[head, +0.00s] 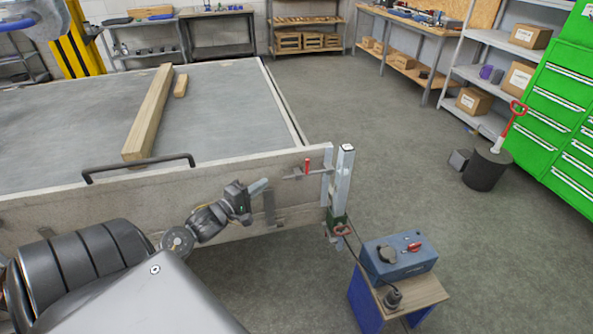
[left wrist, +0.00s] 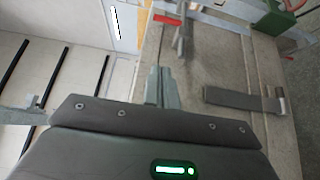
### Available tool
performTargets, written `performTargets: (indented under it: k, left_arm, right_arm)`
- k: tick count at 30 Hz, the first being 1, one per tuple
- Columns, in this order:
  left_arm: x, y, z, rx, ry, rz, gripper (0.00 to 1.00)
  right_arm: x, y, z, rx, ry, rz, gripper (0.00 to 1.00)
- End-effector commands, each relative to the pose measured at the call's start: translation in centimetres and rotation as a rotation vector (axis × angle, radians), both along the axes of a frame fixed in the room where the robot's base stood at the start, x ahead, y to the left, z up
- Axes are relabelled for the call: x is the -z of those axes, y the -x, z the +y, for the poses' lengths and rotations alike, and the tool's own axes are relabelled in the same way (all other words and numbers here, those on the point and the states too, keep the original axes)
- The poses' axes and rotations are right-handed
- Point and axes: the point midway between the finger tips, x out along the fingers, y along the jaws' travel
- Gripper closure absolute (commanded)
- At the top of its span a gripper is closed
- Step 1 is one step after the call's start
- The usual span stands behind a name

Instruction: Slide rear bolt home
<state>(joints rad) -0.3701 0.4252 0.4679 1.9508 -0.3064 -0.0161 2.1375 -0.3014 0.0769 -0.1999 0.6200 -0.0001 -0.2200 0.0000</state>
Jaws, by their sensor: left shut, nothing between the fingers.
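The rear bolt (head: 307,168), with a red grip, sits on the outer face of the trailer's side board (head: 225,190), close to the corner post (head: 341,185). My left gripper (head: 264,185) is shut and empty, in front of the board, to the left of the bolt and a little lower. In the left wrist view the closed fingers (left wrist: 163,84) point toward the board, and the bolt's red grip (left wrist: 167,18) shows beyond them near the top edge. They look apart from the bolt. How far the bolt's rod reaches is too small to tell. My right gripper is not in view.
A grey metal strap (head: 269,207) is fixed to the board below my gripper; it also shows in the left wrist view (left wrist: 240,99). A blue box (head: 398,258) stands on a small stool right of the post. Timber (head: 150,115) lies on the trailer bed.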

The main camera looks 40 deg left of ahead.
Motion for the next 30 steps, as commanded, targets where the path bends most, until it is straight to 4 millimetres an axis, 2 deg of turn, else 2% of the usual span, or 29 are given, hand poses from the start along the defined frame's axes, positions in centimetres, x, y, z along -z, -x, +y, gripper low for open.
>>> performTargets:
  k: [5, 8, 22, 24, 30]
  left_arm:
    - [0.0, -0.3, 0.0, 0.000, 0.000, 0.000, 1.00]
    - [-0.1, -1.3, 0.0, -0.001, 0.000, 0.000, 1.00]
    - [-0.2, -10.4, -0.2, -0.002, -0.001, -0.001, 1.00]
    - [-0.2, -11.0, -1.2, 0.001, 0.002, 0.002, 1.00]
    - [0.0, -12.4, -2.6, -0.001, 0.000, 0.002, 1.00]
  right_arm:
    - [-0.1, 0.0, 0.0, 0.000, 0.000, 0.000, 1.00]
    - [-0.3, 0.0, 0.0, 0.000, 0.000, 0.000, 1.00]
    - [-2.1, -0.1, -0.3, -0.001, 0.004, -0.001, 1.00]
    - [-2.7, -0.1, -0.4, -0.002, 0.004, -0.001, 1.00]
    - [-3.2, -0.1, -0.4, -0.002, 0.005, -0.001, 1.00]
